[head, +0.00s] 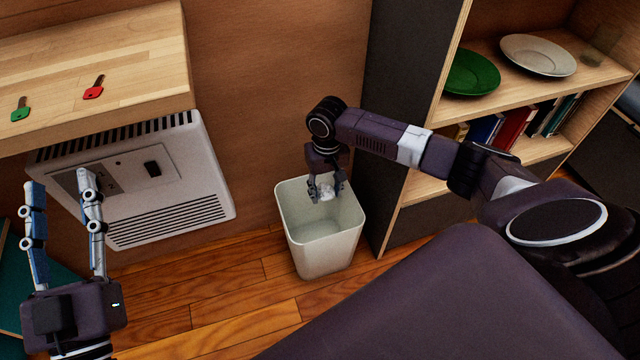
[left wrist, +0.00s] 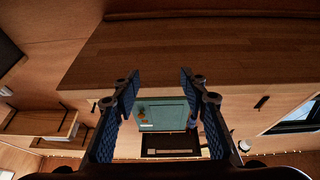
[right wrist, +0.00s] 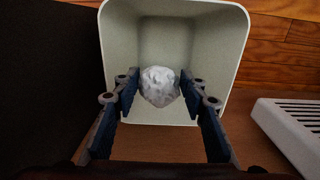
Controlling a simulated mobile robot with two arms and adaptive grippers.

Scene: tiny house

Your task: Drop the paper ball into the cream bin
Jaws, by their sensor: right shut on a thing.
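The cream bin (head: 322,248) stands open on the wooden floor, against the wall beside the shelf unit. My right gripper (head: 326,190) points down at the bin's mouth and is shut on the crumpled white paper ball (head: 325,194). In the right wrist view the paper ball (right wrist: 159,86) sits between the fingertips, with the inside of the bin (right wrist: 215,60) behind it. The bin's floor looks empty where it shows. My left gripper (head: 62,190) is open and empty, raised at the left in front of the white heater.
A white wall heater (head: 170,170) hangs left of the bin. The shelf unit (head: 420,195) at the right holds a green plate (head: 470,72), a white plate (head: 538,55) and books (head: 512,128).

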